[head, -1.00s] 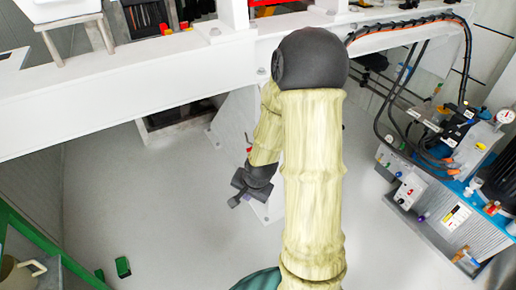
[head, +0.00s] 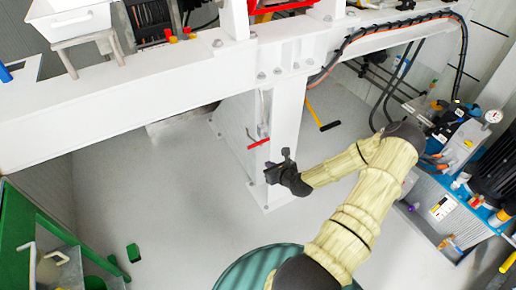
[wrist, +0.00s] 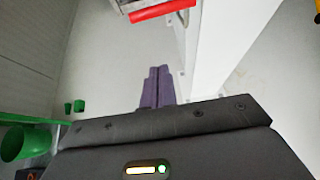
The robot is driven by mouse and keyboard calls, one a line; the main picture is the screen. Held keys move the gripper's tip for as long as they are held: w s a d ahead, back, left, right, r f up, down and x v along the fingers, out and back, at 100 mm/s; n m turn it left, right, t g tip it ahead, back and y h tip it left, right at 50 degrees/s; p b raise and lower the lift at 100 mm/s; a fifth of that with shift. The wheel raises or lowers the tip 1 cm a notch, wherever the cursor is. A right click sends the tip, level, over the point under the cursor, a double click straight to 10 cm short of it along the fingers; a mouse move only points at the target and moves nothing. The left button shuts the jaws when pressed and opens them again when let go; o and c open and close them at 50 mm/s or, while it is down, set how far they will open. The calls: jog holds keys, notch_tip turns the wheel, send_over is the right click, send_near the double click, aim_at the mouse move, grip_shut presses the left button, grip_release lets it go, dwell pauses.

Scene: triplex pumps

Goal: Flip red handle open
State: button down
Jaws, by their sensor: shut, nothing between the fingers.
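The red handle (head: 259,143) sits on the side of a white support post, at the lower end of a thin metal lever. In the wrist view the red handle (wrist: 161,9) shows at the top edge, partly cut off, beyond my fingers. My gripper (head: 270,172) is just below and to the right of the handle in the head view, apart from it. In the wrist view my gripper's purple fingers (wrist: 157,87) are together with nothing between them.
The white post (head: 285,125) stands close beside my gripper, under a long white beam (head: 120,98). A yellow-handled tool (head: 315,112) is behind the post. A blue pump unit (head: 450,205) stands at the right.

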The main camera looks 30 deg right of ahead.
aim_at(259, 143)
jog(key=shift+w+a+f, duration=0.1)
jog(key=b+x, duration=0.2)
jog(key=x, duration=0.8)
jog(key=r, duration=0.4)
jog(key=shift+w+a, duration=0.1)
jog(key=shift+w, duration=0.1)
jog(key=shift+a, duration=0.1)
jog(key=shift+p, duration=0.3)
jog(key=shift+r, duration=0.15)
